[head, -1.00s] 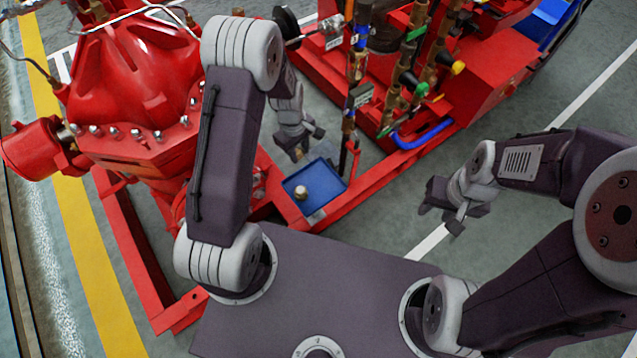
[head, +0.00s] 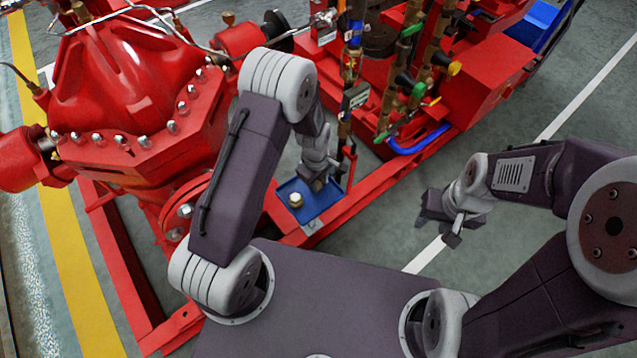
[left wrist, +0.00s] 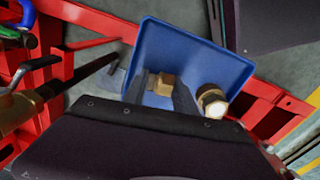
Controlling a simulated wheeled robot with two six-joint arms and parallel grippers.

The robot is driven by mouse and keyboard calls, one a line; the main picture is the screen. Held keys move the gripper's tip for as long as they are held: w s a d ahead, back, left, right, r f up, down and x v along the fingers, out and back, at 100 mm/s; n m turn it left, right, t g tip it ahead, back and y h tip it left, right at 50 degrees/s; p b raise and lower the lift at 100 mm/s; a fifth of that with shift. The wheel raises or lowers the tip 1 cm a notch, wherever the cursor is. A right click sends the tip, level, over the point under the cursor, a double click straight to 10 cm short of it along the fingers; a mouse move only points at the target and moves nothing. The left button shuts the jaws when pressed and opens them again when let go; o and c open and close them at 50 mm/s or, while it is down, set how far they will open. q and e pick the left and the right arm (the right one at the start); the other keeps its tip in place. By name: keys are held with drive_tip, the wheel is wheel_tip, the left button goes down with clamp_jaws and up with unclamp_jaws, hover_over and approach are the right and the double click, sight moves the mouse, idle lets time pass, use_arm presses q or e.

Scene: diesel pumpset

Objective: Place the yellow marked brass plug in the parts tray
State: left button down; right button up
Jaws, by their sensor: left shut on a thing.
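The blue parts tray (head: 325,207) lies on the red frame in the head view, and it fills the middle of the left wrist view (left wrist: 188,48). My left gripper (head: 313,184) points down over the tray's far part. In the left wrist view its fingers (left wrist: 163,92) are shut on a small brass plug (left wrist: 164,84), low over or in the tray; I cannot tell if it touches the floor. No yellow mark is clear. A second brass piece with a pale end (left wrist: 212,102) stands beside it in the tray, also seen in the head view (head: 296,200). My right gripper (head: 441,222) is open and empty, away right.
A red pump casing (head: 135,90) stands left of the tray. Upright brass pipes and valves (head: 350,90) rise just behind it, and a blue hose (head: 420,140) lies to the right. The grey floor (head: 390,195) at right is clear.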

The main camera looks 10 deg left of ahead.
use_arm(q)
drive_tip(key=shift+f, duration=0.15)
drive_tip(key=c, duration=1)
unclamp_jaws()
wheel_tip(320, 180, up, 12)
drive_tip(key=p, duration=0.6)
drive_tip(key=s+a+r+m, duration=0.6)
drive_tip(key=s+r+m, duration=0.4)
drive_tip(key=s, duration=0.3)
drive_tip(key=shift+s+m+t, duration=0.15)
drive_tip(key=shift+m+t, duration=0.15)
drive_tip(key=shift+m, duration=0.5)
drive_tip(key=shift+r, duration=0.2)
